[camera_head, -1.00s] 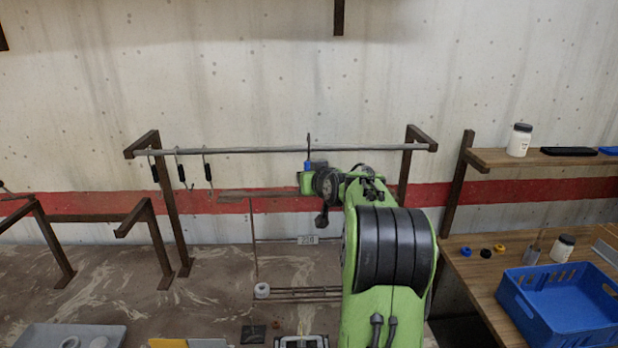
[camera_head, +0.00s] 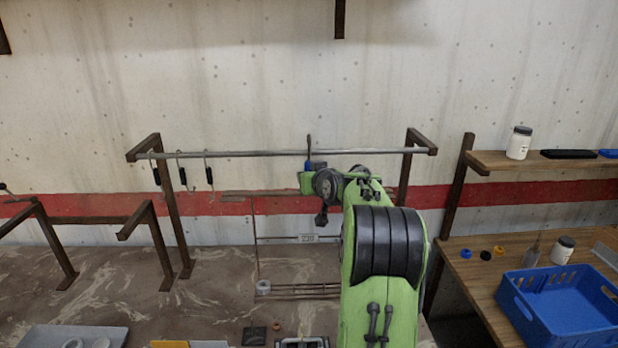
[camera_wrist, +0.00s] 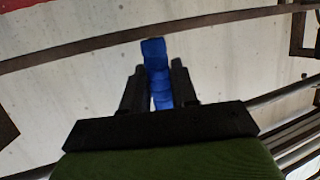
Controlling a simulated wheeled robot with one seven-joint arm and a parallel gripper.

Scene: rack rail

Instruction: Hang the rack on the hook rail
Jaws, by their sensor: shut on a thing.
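My gripper (camera_wrist: 158,88) is shut on a blue grip (camera_wrist: 157,75), which sits between its two dark fingers in the wrist view. In the head view the blue grip (camera_head: 309,166) is just below the grey hook rail (camera_head: 245,154), right of its middle. A dark hook (camera_head: 309,143) rises from the grip and crosses the rail in the picture. I cannot tell whether it is over the rail or in front of it.
Several S-hooks (camera_head: 181,170) with black sleeves hang at the rail's left end. Brown posts (camera_head: 172,215) carry the rail. A blue crate (camera_head: 560,310) and jars stand on the wooden bench at right. The rail between the S-hooks and my gripper is clear.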

